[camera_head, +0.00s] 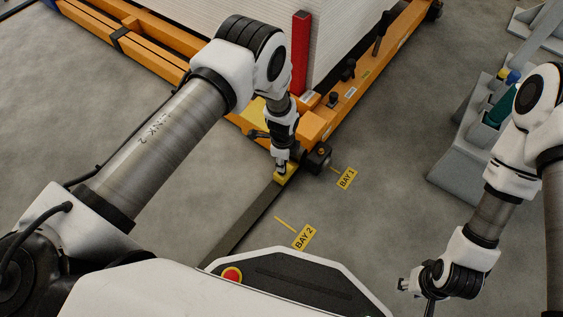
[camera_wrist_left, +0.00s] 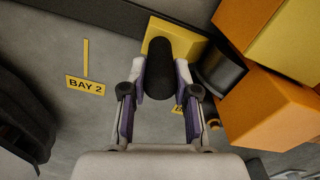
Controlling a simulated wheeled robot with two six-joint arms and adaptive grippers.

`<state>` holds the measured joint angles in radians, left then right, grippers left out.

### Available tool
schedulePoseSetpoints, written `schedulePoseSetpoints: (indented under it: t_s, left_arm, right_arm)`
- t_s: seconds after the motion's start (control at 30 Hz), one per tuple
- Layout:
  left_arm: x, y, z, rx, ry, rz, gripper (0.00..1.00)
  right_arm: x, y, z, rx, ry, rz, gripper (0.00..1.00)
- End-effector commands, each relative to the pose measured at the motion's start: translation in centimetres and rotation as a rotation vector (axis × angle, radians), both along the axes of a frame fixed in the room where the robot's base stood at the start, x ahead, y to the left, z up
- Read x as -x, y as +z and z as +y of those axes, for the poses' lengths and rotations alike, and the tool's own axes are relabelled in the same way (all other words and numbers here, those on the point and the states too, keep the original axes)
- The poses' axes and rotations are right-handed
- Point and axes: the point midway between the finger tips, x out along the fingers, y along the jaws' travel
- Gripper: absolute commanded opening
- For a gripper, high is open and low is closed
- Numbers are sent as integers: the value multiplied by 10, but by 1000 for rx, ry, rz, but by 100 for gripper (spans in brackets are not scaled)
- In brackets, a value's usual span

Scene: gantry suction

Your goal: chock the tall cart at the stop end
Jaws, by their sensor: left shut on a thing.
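The tall cart has an orange frame (camera_head: 352,96) loaded with pale upright sheets (camera_head: 345,40). A dark wheel (camera_head: 318,158) is at its near corner and also shows in the left wrist view (camera_wrist_left: 220,70). My left gripper (camera_head: 281,167) is shut on the black handle (camera_wrist_left: 160,68) of a yellow chock (camera_head: 289,177). In the left wrist view the yellow chock (camera_wrist_left: 193,42) is close beside the wheel; I cannot tell whether they touch. My right gripper (camera_head: 412,288) hangs low at the right, away from the cart; its finger opening is unclear.
A dark strip (camera_head: 243,222) runs along the floor to the chock. Yellow floor labels read BAY 1 (camera_head: 346,178) and BAY 2 (camera_head: 304,237). A red upright post (camera_head: 300,52) stands at the cart's corner. A grey rack (camera_head: 465,140) stands at the right. The floor between is clear.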

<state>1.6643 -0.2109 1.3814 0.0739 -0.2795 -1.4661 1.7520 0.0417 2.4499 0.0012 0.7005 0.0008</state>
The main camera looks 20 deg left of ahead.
Motion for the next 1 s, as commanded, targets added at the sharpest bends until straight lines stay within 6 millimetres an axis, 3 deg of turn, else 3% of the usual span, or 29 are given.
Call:
schedulePoseSetpoints:
  t_s: [0.47, 0.5, 0.57, 0.6, 0.87, 1.0]
  left_arm:
    - [0, -5, 0, 0, -1, -1, 0]
    - [0, -5, 0, 0, -1, -1, 33]
    - [0, -4, 0, 0, -1, -1, 54]
    - [0, -4, 0, 0, -1, -1, 59]
    - [0, -5, 0, 0, 0, 0, 59]
    - [-1, 6, 0, 0, 0, -3, 59]
  right_arm:
    - [0, -2, 0, 0, 0, 0, 40]
    - [0, -2, 0, 0, 0, 0, 40]
    - [0, -2, 0, 0, 0, 0, 40]
    - [0, -2, 0, 0, 0, 0, 40]
    - [0, -2, 0, 0, 0, 0, 40]
    - [0, -2, 0, 0, 0, 0, 40]
